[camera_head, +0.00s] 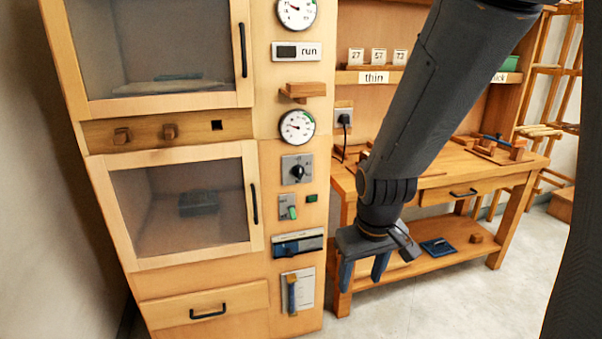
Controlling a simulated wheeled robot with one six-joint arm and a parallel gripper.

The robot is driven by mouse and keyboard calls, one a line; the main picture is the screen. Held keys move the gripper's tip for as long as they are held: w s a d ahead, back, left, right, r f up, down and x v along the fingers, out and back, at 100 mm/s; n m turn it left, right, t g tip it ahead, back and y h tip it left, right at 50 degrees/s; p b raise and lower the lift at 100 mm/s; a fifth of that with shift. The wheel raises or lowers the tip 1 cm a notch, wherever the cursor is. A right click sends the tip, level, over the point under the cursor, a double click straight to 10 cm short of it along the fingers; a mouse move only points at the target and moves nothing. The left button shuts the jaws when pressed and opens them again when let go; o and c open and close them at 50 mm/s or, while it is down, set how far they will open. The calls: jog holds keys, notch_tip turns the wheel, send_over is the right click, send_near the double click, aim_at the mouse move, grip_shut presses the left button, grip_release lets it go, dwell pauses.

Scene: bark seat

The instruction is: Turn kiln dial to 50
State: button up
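The kiln dial (298,172) is a black round knob on a light plate, in the right-hand strip of the wooden cabinet. Small marks surround it, but they are too small to read, and the knob's setting cannot be told. A round white gauge (297,127) with a dark needle sits above the dial. My gripper (363,277) hangs to the right of and below the dial, apart from it, in front of the workbench. Its two blue-grey fingers point down with a gap between them. It is open and appears empty.
Below the dial are a green-tipped switch (292,213), a blue-and-grey panel (298,243) and a sheet with a blue handle (298,290). A small wooden ledge (302,91) juts out above the gauge. The workbench (440,190) stands right.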

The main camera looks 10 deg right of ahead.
jog(key=w+a+r+n+t+p, duration=0.15)
jog(key=w+n+t+p, duration=0.5)
jog(key=w, duration=1.65)
jog(key=n+t+y+p, duration=0.3)
jog(key=n+t+p, duration=0.1)
jog(key=n+t, duration=0.6)
send_near(300, 173)
jog(key=w+n, duration=0.1)
jog(key=shift+g, duration=0.35)
jog(key=shift+w+a+r+p, duration=0.1)
jog(key=shift+w+a+p, duration=0.15)
jog(key=shift+w, duration=1.05)
jog(key=shift+w+a+r+p, duration=0.1)
jog(key=shift+w+a+p, duration=0.2)
jog(key=shift+w, duration=1)
jog(key=shift+w+a+p, duration=0.1)
jog(key=shift+w+p, duration=0.25)
jog(key=shift+w, duration=1)
jog(key=c, duration=1.1)
jog(key=shift+o, duration=0.2)
